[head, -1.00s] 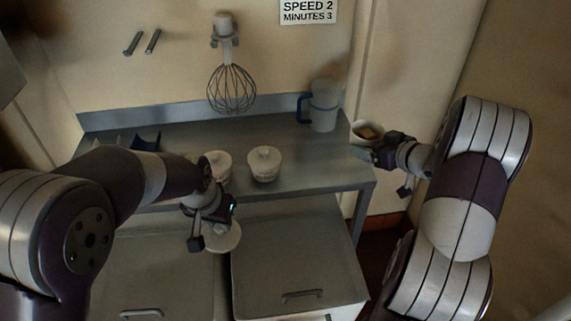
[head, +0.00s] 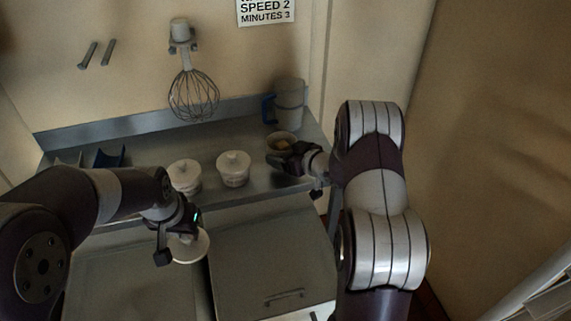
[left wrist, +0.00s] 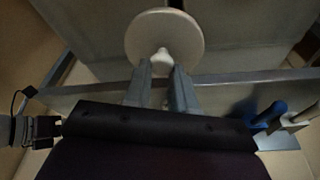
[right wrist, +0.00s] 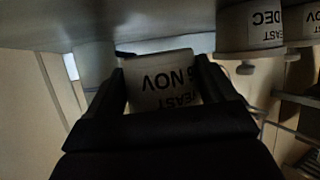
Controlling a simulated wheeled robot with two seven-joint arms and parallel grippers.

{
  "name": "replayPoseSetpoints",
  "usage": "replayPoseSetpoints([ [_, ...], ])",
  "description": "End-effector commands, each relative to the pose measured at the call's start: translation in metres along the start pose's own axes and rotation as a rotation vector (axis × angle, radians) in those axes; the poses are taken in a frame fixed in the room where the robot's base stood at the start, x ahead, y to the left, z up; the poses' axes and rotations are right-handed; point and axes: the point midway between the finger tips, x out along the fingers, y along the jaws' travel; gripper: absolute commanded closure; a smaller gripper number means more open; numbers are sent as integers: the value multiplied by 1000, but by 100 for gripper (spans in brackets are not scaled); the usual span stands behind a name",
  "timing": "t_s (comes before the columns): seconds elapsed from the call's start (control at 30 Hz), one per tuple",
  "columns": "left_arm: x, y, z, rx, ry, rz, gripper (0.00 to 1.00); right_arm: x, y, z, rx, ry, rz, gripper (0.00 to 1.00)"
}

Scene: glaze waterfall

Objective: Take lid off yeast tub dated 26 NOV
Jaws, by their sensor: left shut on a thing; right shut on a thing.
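My left gripper (head: 183,222) is shut on a round white lid (head: 190,246), held in front of the table's front edge. In the left wrist view the lid (left wrist: 165,35) has its knob between the fingertips (left wrist: 162,72). My right gripper (head: 285,160) is shut on a lidless yeast tub (head: 281,141) with brownish contents, at the table's right end. In the right wrist view this tub (right wrist: 160,88) is upside down in the picture, its label showing "YEAST" and "NOV"; a finger partly hides the day. I cannot tell whether the tub touches the table.
Two lidded white tubs (head: 185,176) (head: 233,169) stand on the steel table (head: 140,145). The right wrist view shows one marked "DEC" (right wrist: 262,28) and another marked "NOV" (right wrist: 307,28). A jug with a blue handle (head: 290,103) stands behind my right gripper. A whisk (head: 194,95) hangs above.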

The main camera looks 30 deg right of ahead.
Motion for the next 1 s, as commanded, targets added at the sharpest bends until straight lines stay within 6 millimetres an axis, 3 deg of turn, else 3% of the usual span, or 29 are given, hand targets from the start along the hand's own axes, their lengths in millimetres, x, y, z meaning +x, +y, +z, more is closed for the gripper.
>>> replayPoseSetpoints([
  [0.2,-2,0,-1,0,0,0,100,14,-1,33,3,-2,-1,78],
  [0.6,2,0,0,0,0,0,100,18,-1,41,1,0,0,78],
  [0.63,1,0,0,0,0,0,100,17,-1,41,1,0,0,13],
  [0.67,0,0,0,0,0,0,100,17,-1,40,1,0,0,3],
  [1.0,-3,0,-1,0,0,0,100,13,-1,35,1,-1,0,0],
])
